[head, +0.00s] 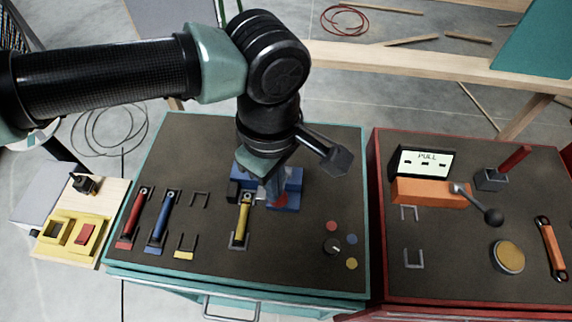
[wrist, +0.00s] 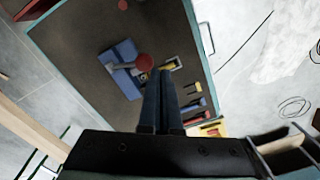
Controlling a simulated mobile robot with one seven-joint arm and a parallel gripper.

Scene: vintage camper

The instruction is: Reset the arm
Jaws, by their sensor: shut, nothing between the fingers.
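My gripper (wrist: 164,74) shows in the wrist view with its two dark fingers together and nothing between them. It points down toward the teal-edged bench (head: 150,210). In the head view my arm reaches in from the left and bends down over this bench, and the gripper hangs in front of a blue block (head: 293,183). The wrist view shows this blue block (wrist: 122,55) with a grey lever and a round red knob (wrist: 145,62) beside the fingertips. I cannot tell whether the fingers touch it. In the head view the gripper partly hides the block and knob.
Red (head: 135,215), blue (head: 161,220) and yellow (head: 242,218) handled pieces sit on the bench. A wooden beam (head: 400,64) runs behind.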

